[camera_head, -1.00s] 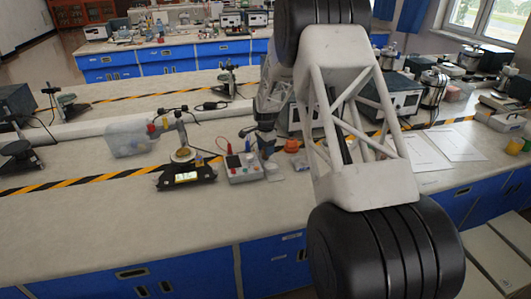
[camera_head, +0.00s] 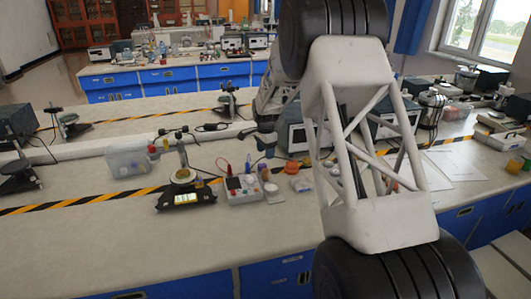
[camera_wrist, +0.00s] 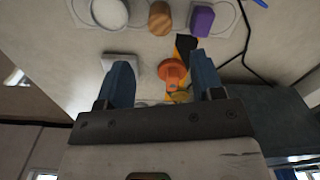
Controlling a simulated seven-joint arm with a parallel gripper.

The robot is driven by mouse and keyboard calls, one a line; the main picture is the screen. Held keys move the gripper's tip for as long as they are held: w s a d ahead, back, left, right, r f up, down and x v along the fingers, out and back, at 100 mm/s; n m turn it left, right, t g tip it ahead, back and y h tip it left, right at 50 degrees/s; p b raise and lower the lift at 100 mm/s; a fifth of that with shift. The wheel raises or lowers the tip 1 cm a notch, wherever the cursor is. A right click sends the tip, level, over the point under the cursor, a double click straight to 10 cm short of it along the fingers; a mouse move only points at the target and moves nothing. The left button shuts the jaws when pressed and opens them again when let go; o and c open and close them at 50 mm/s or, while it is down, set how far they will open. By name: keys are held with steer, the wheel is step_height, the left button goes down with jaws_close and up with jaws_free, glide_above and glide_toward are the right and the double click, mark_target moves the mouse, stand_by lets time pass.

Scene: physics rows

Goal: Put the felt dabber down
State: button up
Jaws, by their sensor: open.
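My gripper (camera_head: 265,142) is open and empty, raised behind a row of small items on the bench. In the wrist view its two blue fingers (camera_wrist: 160,65) stand wide apart with nothing held between them. Beyond the fingertips are a wooden brown cylinder (camera_wrist: 160,18), a purple block (camera_wrist: 202,21) and a white round piece (camera_wrist: 109,12), all apart from the fingers. The brown cylinder also shows in the head view (camera_head: 264,172). I cannot tell for sure which of these is the felt dabber.
An orange item (camera_wrist: 172,72) and a pale square (camera_wrist: 121,61) lie near the fingers in the picture. A grey box with knobs (camera_head: 241,189) and a black scale (camera_head: 186,195) stand to the left. A plastic bin (camera_head: 128,158) is farther left.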

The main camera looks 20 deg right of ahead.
steer(key=shift+r, duration=0.1)
stand_by(0.3)
steer(key=s+a+r+n+t, duration=0.1)
steer(key=s+a+r+n, duration=0.25)
steer(key=s+r, duration=0.8)
steer(key=s+a+r+n, duration=0.2)
steer(key=s+r+n, duration=0.35)
steer(key=s, duration=1.05)
steer(key=s+a+n, duration=0.1)
steer(key=s+n, duration=0.2)
steer(key=s, duration=1.3)
steer(key=s+a+r+n+t, duration=0.1)
steer(key=s+a+n, duration=0.1)
steer(key=s, duration=1.4)
steer(key=shift+s+n+t, duration=0.3)
steer(key=shift+n, duration=0.1)
steer(key=shift+o, duration=0.5)
steer(key=shift+w, duration=0.15)
